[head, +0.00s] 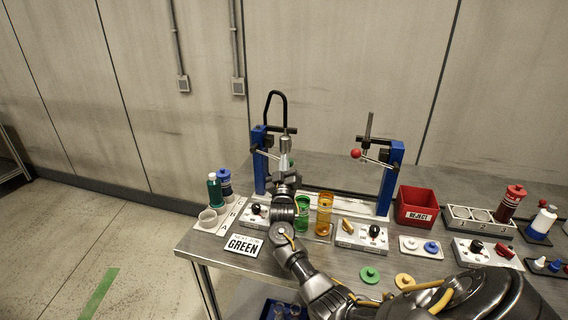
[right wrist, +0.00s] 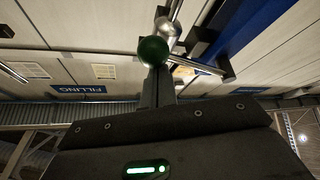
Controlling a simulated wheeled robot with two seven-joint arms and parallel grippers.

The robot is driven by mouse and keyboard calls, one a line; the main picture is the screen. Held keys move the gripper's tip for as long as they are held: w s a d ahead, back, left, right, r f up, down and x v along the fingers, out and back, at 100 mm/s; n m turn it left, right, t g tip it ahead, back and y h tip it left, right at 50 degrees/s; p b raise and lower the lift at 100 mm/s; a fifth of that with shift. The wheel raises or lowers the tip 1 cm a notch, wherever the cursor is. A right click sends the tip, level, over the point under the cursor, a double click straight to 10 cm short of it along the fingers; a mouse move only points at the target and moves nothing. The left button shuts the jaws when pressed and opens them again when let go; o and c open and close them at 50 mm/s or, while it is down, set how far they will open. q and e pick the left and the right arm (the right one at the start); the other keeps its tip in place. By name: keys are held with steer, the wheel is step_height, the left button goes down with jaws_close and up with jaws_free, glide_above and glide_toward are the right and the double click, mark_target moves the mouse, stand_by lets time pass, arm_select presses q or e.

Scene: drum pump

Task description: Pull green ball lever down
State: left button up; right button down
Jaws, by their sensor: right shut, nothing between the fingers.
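The green ball (right wrist: 153,51) of the lever shows in the right wrist view, at the tips of my right gripper's dark fingers (right wrist: 157,78). I cannot tell whether they touch. In the head view my right gripper (head: 286,174) is in front of the left blue post (head: 259,165) of the pump stand, and it mostly hides the ball and part of its lever. My right gripper is shut with nothing held. A red ball (head: 356,154) sits on a lever at the right blue post (head: 391,178). My left gripper is not in view.
Green (head: 303,214) and orange (head: 324,213) cylinders stand close to the right of my arm. A GREEN sign (head: 243,245) lies at the table's front. A red reject bin (head: 417,207) and switch boxes stand to the right. Bottles stand at the left edge.

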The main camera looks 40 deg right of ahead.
steer(key=f+b, duration=0.2)
steer(key=shift+w+a+f, duration=0.2)
steer(key=shift+w+f, duration=0.15)
steer(key=shift+s, duration=0.1)
step_height(320, 180, up, 4)
steer(key=r+p, duration=0.1)
steer(key=p, duration=0.3)
steer(key=w+a+f+b+v, duration=0.1)
steer(key=b+v, duration=0.3)
steer(key=v, duration=0.6)
steer(key=shift+a+f, duration=0.3)
steer(key=shift+a, duration=0.05)
